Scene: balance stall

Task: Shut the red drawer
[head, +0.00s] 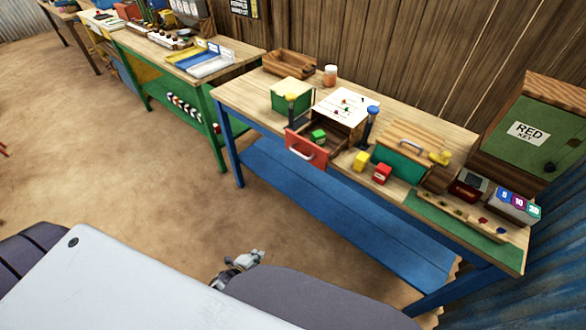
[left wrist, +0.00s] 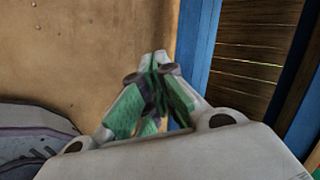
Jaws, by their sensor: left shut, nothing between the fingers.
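The red drawer (head: 305,152) stands pulled out from a wooden box with a white top (head: 346,105) on the blue-legged table. Its front has a pale curved handle (head: 301,153), and a green block (head: 318,136) lies inside. My left gripper (head: 256,257) is low in front of the table, well apart from the drawer. In the left wrist view its green-padded fingers (left wrist: 158,62) are closed together with nothing between them. The drawer cannot be made out in that view. My right gripper is not in view.
Beside the drawer are a green box (head: 291,96), a blue-topped post (head: 371,125), a yellow block (head: 360,161) and a red block (head: 382,174). A blue lower shelf (head: 330,200) spans under the table. The floor (head: 150,190) in front is clear.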

